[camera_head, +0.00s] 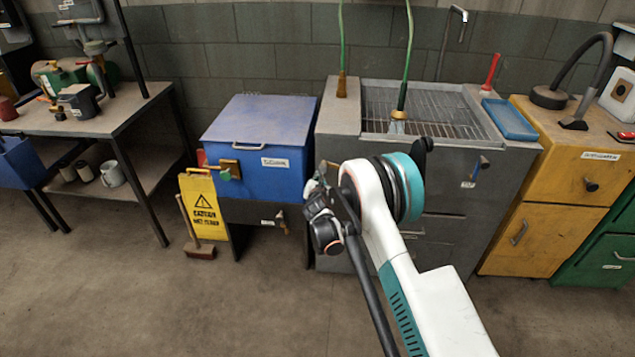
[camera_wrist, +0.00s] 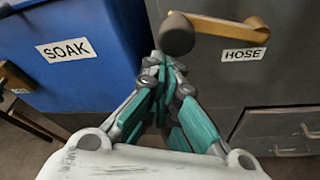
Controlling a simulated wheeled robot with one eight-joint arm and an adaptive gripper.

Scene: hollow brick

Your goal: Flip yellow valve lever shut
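In the wrist view, a yellow lever (camera_wrist: 225,27) with a round dark grey knob (camera_wrist: 177,33) at its left end lies roughly level on a grey cabinet front, above a label reading HOSE. My gripper (camera_wrist: 165,62) points at the knob. Its fingers converge and the tips look shut together just below the knob; whether they touch it I cannot tell. In the head view my gripper (camera_head: 320,190) is in front of the grey sink cabinet's left edge. There my arm and gripper hide most of the lever area.
A blue tank (camera_head: 253,172), labelled SOAK in the wrist view, stands left of the grey sink cabinet (camera_head: 440,232). A yellow wet-floor sign (camera_head: 203,207) and a broom (camera_head: 198,247) stand before it. An orange cabinet (camera_head: 545,225) is at right. The floor in front is clear.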

